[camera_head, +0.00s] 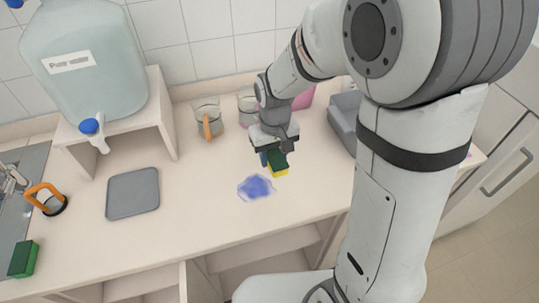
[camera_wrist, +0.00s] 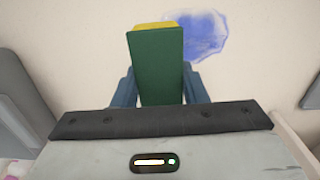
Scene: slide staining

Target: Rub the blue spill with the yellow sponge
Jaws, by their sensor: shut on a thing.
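My gripper (camera_head: 270,155) is shut on the yellow sponge (camera_head: 279,170), which has a dark green side and a yellow side. In the wrist view the sponge (camera_wrist: 158,68) stands upright between the blue fingers, with its yellow edge at the far end. The blue spill (camera_head: 256,187) is a smeared patch on the pale counter, just to the left of and in front of the sponge in the head view. In the wrist view the spill (camera_wrist: 204,34) lies beyond and to the right of the sponge, partly hidden by it. I cannot tell whether the sponge touches the counter.
A grey tray (camera_head: 133,193) lies left of the spill. Glass beakers (camera_head: 208,119) stand behind. A water tank (camera_head: 88,55) sits on a white stand (camera_head: 163,125). A grey box (camera_head: 343,122) is at right. A green sponge (camera_head: 23,259) lies at far left.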

